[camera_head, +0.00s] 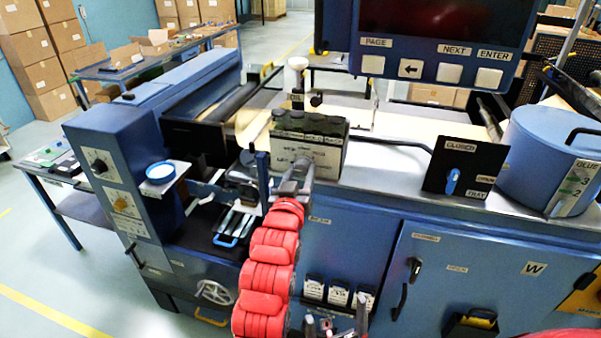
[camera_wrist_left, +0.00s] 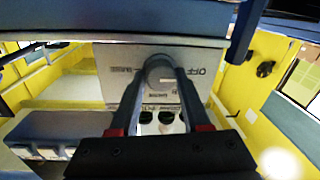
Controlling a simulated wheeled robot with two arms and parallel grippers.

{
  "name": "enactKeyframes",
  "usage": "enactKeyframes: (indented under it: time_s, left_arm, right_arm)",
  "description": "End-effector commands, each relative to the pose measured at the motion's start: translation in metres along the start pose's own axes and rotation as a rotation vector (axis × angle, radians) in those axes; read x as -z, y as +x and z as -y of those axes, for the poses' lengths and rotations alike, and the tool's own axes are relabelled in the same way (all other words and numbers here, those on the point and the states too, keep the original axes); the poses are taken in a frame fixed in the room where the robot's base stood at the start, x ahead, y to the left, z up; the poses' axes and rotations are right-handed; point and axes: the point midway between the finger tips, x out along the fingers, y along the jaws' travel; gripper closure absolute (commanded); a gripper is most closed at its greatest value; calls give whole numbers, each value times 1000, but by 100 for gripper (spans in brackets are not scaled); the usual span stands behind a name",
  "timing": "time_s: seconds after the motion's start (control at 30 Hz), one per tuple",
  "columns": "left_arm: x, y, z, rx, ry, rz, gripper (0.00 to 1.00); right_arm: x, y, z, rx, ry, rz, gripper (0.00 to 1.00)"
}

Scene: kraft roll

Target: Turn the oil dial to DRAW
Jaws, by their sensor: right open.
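The oil dial is a round grey knob (camera_wrist_left: 160,71) on a pale plate (camera_wrist_left: 112,62) in the left wrist view. My right gripper (camera_head: 336,324) is open and empty, low at the bottom edge.
A panel with a blue lever (camera_head: 452,182), marked CLOSED and TRAY, stands right of the box. A blue glue pot (camera_head: 540,150) is further right. A button screen (camera_head: 435,58) hangs above. A white-topped post (camera_head: 298,75) rises behind the box.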

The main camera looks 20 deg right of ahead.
Motion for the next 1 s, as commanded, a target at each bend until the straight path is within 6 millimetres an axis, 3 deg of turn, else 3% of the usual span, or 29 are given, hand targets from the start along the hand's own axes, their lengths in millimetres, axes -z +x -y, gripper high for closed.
enactKeyframes:
  time_s: [0.03, 0.17, 0.2, 0.57, 1.0]
  left_arm:
    - [0, 0, 0, 0, 0, 0, 76]
    - [0, 0, 0, 0, 0, 0, 99]
    - [0, 0, 0, 0, 0, 0, 100]
    - [-3, 0, 1, 0, 55, -6, 100]
    - [-5, 0, 0, -4, 393, -36, 100]
  right_arm:
    - [0, 0, 0, 0, 0, 0, 0]
    - [0, 0, 0, 0, 0, 0, 0]
    - [0, 0, 0, 0, 0, 0, 0]
    - [-2, -12, 1, 0, 0, 0, 0]
    - [-10, -62, 3, 0, 0, 0, 0]
